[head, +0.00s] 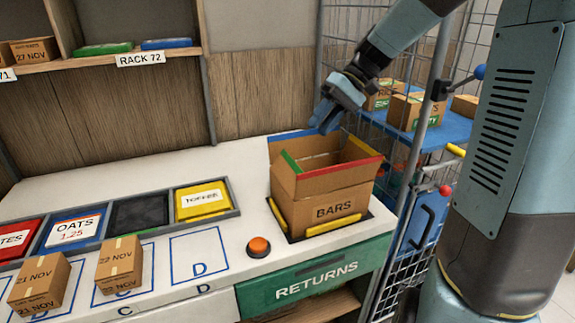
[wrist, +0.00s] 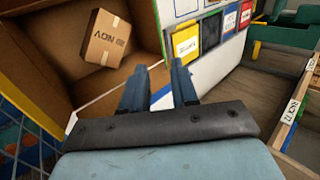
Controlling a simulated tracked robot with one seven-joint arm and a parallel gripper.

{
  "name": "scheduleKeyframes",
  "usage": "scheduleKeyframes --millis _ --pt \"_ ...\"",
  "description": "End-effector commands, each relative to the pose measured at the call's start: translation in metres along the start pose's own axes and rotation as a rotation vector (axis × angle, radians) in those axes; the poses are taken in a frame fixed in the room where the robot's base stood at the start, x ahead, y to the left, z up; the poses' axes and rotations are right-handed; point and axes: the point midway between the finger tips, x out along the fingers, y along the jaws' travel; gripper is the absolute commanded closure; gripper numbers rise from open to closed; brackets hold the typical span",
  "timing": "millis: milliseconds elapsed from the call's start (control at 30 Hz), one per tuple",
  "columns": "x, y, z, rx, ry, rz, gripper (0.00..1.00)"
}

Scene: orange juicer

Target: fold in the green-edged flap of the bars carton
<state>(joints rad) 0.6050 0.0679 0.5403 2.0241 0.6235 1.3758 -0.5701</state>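The bars carton (head: 322,208) stands on the counter in the head view, its top open. Its green-edged flap (head: 291,162) stands up along the left side. In the wrist view, a brown flap with a green edge (wrist: 160,28) lies just beyond my fingertips. The red-edged front flap (head: 340,168), yellow-edged right flap (head: 362,146) and blue-edged back flap (head: 291,135) are also up or outward. My gripper (head: 325,122) is above the carton's back side. In the wrist view my gripper (wrist: 160,68) has its two fingers apart, with nothing between them.
A small carton (wrist: 106,38) lies inside the bars carton. An orange button (head: 259,246) is at the front left. Bins, including a yellow one (head: 203,200), are to the left. A wire cage with small cartons (head: 415,109) is at the right.

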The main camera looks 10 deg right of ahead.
Motion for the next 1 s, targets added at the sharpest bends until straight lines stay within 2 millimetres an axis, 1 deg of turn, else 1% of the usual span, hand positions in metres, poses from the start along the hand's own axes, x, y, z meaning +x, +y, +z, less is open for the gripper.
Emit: scheduleKeyframes --millis 133,233,700,900,1000 --pt "0.006 0.000 -0.002 -0.006 -0.002 -0.016 0.71" --pt "0.017 0.000 -0.002 -0.005 -0.002 -0.016 0.71" --pt "0.098 -0.001 -0.002 -0.004 -0.004 -0.016 0.71" --pt "0.125 -0.002 -0.002 -0.005 -0.004 -0.015 0.71" --pt "0.132 -0.002 -0.002 -0.005 -0.002 -0.014 0.71"
